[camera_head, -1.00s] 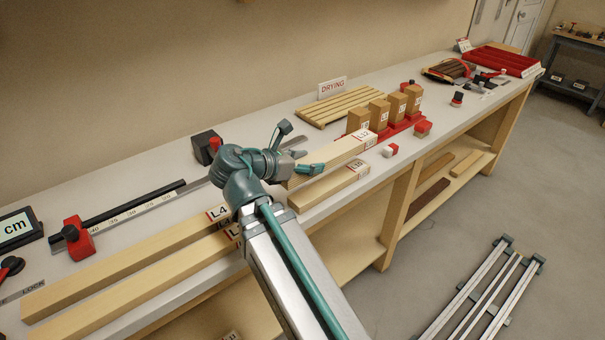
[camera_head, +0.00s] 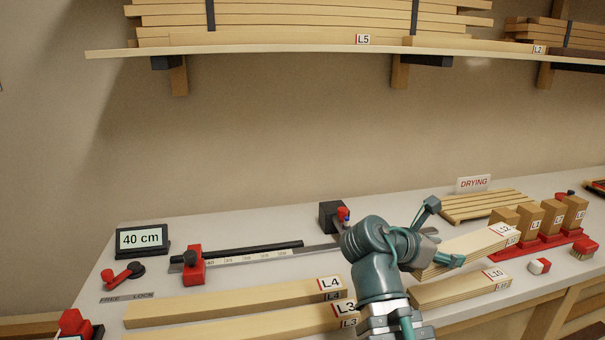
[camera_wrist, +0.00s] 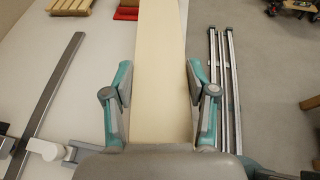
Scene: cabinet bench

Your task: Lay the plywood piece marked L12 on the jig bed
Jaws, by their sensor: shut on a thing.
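The pale plywood piece (camera_head: 478,242) has a red-edged label that looks like L12, though its first characters are hard to read. My gripper (camera_head: 446,256) is shut on it near its left end, with one finger on each long side. In the wrist view my gripper (camera_wrist: 160,85) straddles the board (camera_wrist: 161,40), which runs straight away from the palm. The board is just above and behind the piece marked L10 (camera_head: 455,290); I cannot tell whether they touch. No surface is labelled as the jig bed; a ruled stop fixture (camera_head: 245,257) stands left of my arm.
Boards marked L4 (camera_head: 230,302) and L3 (camera_head: 250,325) lie at the front of the bench. A drying rack (camera_head: 485,205) and several upright blocks (camera_head: 530,217) on a red base stand right. A loaded shelf (camera_head: 270,48) hangs above.

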